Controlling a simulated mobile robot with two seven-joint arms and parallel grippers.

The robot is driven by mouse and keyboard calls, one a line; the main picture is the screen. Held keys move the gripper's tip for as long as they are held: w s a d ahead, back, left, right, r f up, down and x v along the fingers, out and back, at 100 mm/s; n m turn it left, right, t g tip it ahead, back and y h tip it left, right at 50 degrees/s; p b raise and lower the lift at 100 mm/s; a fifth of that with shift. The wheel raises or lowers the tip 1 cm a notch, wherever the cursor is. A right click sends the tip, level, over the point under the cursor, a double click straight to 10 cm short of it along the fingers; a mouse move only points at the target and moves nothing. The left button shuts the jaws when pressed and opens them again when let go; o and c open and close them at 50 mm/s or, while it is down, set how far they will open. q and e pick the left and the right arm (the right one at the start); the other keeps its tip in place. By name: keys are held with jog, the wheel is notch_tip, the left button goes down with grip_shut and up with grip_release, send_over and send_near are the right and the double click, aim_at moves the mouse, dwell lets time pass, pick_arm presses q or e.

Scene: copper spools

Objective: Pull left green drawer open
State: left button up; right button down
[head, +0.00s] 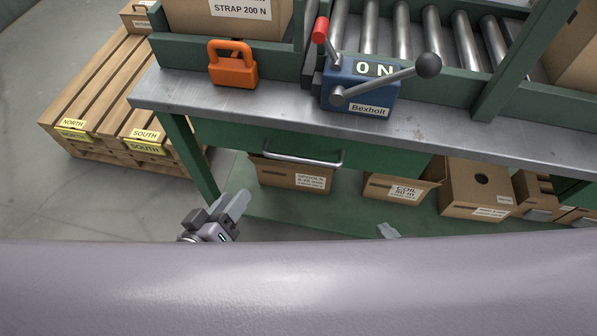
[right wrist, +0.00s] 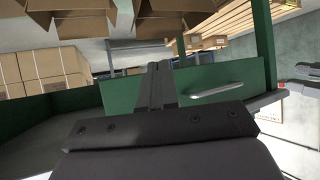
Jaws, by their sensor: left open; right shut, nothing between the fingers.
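The left green drawer (head: 230,136) is under the metal worktop and looks closed. Its pale bar handle (head: 303,161) runs along the front; the handle also shows in the right wrist view (right wrist: 216,91), on the green front (right wrist: 120,92). My left gripper (head: 238,202) is open and empty, below and left of the handle and apart from it; it also shows at that view's right edge (right wrist: 303,76). My right gripper (right wrist: 156,84) is shut and empty, pointing toward the green front. In the head view only its grey tip (head: 388,230) shows, below and right of the handle.
Cardboard boxes (head: 290,175) stand on the green lower shelf (head: 300,208). On the worktop (head: 290,110) are an orange padlock (head: 232,72) and a blue lever unit (head: 345,88). A wooden pallet (head: 85,95) stands left. A purple surface fills the bottom of the head view.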

aim_at(299, 157)
pick_arm(q)
jog(key=w+d+n+t+h+b, duration=0.1)
jog(key=w+d+n+h+b, duration=0.1)
jog(key=w+d+b, duration=0.1)
jog(key=w+d+n+t+h+b, duration=0.1)
jog(key=w+d+n+b, duration=0.2)
jog(key=d+b, duration=0.2)
jog(key=w+d+n+t+h+b, duration=0.1)
jog(key=w+d+n+h+b, duration=0.1)
jog(key=d+b, duration=0.3)
jog(key=shift+w+r+h+b, duration=0.2)
jog(key=shift+w+h+b, duration=0.1)
jog(key=shift+w+b, duration=0.5)
jog(key=shift+w, duration=0.1)
pick_arm(e)
jog(key=w+a+f+y, duration=0.1)
jog(key=a+f, duration=0.3)
jog(key=f, duration=0.4)
jog(key=shift+w+f+n+t+y, duration=0.25)
jog(key=shift+w+n+t+y, duration=0.05)
jog(key=shift+w+y, duration=0.15)
jog(key=shift+a, duration=0.1)
pick_arm(q)
grip_shut()
